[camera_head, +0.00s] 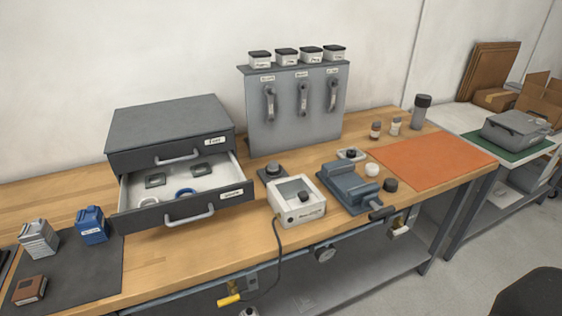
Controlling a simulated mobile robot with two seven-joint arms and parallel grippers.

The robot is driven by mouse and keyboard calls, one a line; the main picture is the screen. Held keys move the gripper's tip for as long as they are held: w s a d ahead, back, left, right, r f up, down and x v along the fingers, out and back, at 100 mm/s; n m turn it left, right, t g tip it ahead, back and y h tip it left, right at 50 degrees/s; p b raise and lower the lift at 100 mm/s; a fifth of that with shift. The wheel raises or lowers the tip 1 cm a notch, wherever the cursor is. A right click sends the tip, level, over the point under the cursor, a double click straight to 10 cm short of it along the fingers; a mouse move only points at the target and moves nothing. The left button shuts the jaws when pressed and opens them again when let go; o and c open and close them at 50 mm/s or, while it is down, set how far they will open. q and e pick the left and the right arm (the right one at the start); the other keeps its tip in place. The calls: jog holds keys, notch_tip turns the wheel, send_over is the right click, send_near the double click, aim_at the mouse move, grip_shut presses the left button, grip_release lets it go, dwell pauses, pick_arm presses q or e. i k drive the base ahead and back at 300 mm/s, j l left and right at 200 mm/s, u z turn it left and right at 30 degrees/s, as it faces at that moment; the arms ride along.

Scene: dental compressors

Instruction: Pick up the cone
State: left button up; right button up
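I see nothing that I can clearly tell is a cone. Small round pieces stand on the wooden bench: a white one (371,170), a dark one (390,185) and a dark knob-like one on a base (271,171). Their exact shapes are too small to tell. The open drawer (182,187) holds two grey-green pieces (202,169) and a blue ring (185,192), partly hidden by the drawer front. Neither my left nor my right gripper is in view.
A grey vise-like tool (349,187) and a white box with a cable (297,201) stand mid-bench. An orange mat (432,160) lies clear at right. A dark mat (75,272) at left carries a blue container (91,225). A grey handled panel (298,108) stands behind.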

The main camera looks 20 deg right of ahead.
aim_at(272, 164)
jog(key=l+u, duration=0.35)
jog(key=l, duration=2.25)
